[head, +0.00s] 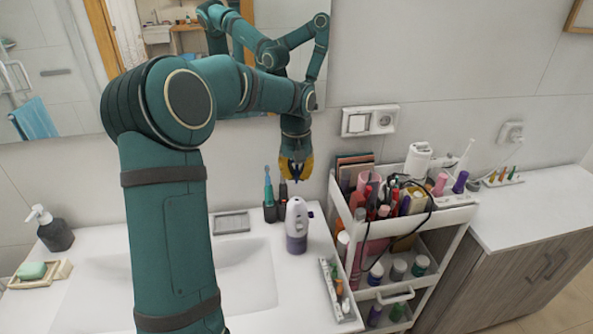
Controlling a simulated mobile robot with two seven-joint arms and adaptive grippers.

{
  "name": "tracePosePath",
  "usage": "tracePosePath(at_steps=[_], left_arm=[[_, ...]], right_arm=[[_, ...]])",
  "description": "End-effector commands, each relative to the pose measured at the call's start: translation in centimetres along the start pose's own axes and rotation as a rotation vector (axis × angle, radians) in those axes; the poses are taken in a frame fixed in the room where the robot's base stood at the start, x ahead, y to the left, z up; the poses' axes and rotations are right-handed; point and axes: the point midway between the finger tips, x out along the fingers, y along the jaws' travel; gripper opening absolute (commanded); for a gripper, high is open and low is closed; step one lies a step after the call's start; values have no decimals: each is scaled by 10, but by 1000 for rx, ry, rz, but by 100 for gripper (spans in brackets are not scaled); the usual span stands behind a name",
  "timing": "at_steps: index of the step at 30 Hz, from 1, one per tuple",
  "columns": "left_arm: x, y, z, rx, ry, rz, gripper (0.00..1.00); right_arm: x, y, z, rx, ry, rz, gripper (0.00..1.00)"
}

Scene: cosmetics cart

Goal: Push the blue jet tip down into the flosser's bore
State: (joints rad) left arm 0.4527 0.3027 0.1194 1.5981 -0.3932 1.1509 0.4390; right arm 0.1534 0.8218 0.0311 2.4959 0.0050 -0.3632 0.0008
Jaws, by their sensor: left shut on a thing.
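The flosser (297,226), white with a purple lower part, stands upright on the counter beside the sink. My left gripper (296,176), with yellow fingers, points down above and behind the flosser in the picture, apart from it. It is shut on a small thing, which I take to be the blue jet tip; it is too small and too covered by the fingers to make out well. The bore at the flosser's top is too small to see clearly. My right gripper is not in view.
A toothbrush holder (271,212) stands just behind the flosser. A white rack (329,283) with coloured tips lies at the counter's right edge. The full cosmetics cart (455,216) is to the right. The sink (255,275) is left of the flosser. A mirror hangs behind my arm.

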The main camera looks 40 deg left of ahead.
Motion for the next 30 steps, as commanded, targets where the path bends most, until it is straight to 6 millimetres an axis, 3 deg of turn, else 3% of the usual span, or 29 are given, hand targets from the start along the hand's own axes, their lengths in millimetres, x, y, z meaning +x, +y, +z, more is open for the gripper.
tracePosePath(at_steps=[15,30], left_arm=[[44,0,0,1,-1,0,0],[46,0,0,1,0,0,0]], right_arm=[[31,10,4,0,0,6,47],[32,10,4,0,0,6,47]])
